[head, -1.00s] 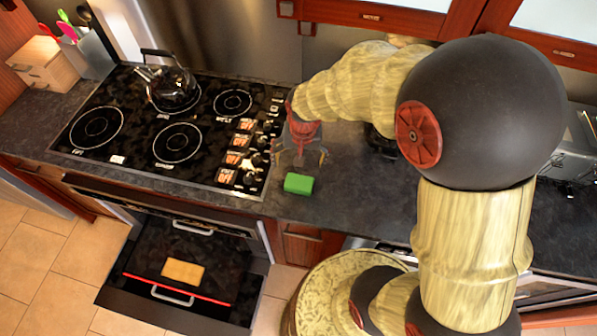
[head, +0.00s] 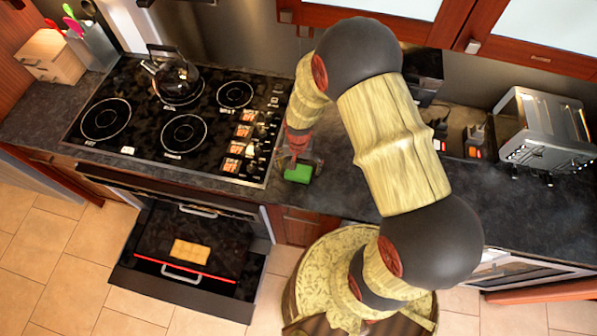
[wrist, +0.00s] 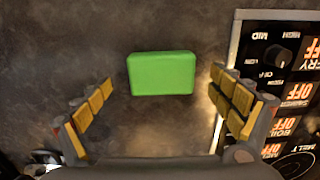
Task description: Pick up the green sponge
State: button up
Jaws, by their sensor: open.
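The green sponge (head: 298,173) lies on the dark counter just right of the stove. In the wrist view the sponge (wrist: 161,74) is a bright green block, set crosswise, ahead of the fingertips and between their lines. My gripper (wrist: 165,95) is open and empty, with one finger to each side. In the head view my gripper (head: 303,160) is close by the sponge, low over the counter, and partly overlaps its upper edge. I cannot tell the exact height gap.
The stove (head: 180,120) with its knobs and a kettle (head: 172,78) is close on the left. A toaster oven (head: 545,130) stands far right. Below the stove, an open drawer (head: 185,255) holds a tan block (head: 191,250). Bare counter (head: 345,190) lies right of the sponge.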

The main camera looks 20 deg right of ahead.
aim_at(298, 171)
jog(key=shift+w+f, duration=0.2)
jog(key=shift+f, duration=1.45)
jog(key=shift+c, duration=1.1)
jog(key=c, duration=0.7)
